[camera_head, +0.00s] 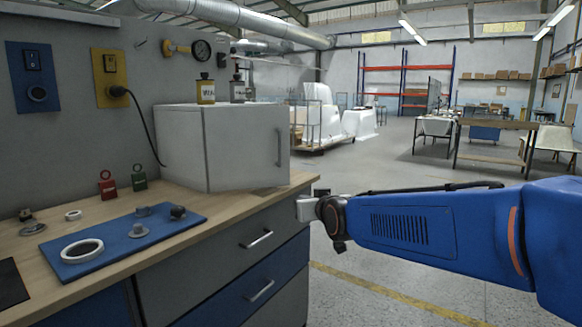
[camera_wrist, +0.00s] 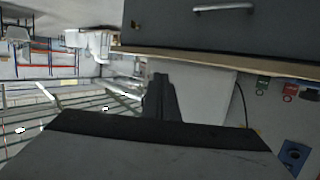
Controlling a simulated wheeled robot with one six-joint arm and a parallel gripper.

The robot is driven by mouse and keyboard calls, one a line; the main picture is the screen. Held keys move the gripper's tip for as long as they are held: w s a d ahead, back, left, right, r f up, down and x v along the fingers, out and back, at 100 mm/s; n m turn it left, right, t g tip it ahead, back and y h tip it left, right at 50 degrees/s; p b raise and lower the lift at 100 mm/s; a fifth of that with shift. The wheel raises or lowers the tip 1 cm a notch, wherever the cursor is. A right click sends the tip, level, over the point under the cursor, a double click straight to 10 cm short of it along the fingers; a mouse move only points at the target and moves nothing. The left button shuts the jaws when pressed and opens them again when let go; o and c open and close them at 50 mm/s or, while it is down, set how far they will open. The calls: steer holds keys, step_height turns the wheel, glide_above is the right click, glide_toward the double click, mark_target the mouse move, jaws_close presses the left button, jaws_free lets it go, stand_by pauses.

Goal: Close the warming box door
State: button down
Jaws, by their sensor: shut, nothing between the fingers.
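The warming box (camera_head: 180,147) is a white box on the wooden counter. Its door (camera_head: 240,148) faces right and carries a vertical handle (camera_head: 278,147) near its right edge. The door's lower edge slants relative to the counter edge, its handle end closer to that edge; any gap behind it is hidden. My gripper (camera_head: 304,208) is shut and empty, low beside the counter's front edge, right of the door and apart from it. The upside-down wrist view shows my dark fingers (camera_wrist: 160,97) in front of the white box (camera_wrist: 205,85).
Two bottles (camera_head: 206,90) stand on the box. The counter (camera_head: 150,195) also holds a blue mat (camera_head: 110,248) with small parts, and red and green tags.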

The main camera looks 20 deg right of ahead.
mark_target(289, 163)
steer(key=w+d+r+t, duration=0.1)
steer(key=w, duration=0.5)
steer(key=w+d+r+t, duration=0.1)
steer(key=w+r, duration=0.1)
steer(key=w, duration=0.4)
steer(key=w+d+r, duration=0.1)
steer(key=w+r, duration=0.1)
steer(key=w, duration=0.5)
steer(key=shift+r+t+h, duration=0.1)
steer(key=shift+t+h, duration=0.3)
steer(key=shift+w, duration=0.1)
steer(key=shift+w, duration=0.4)
steer(key=w, duration=1.4)
steer(key=shift+a, duration=0.3)
steer(key=shift+w+a, duration=0.25)
steer(key=shift+w, duration=0.55)
steer(key=shift+s+d, duration=0.1)
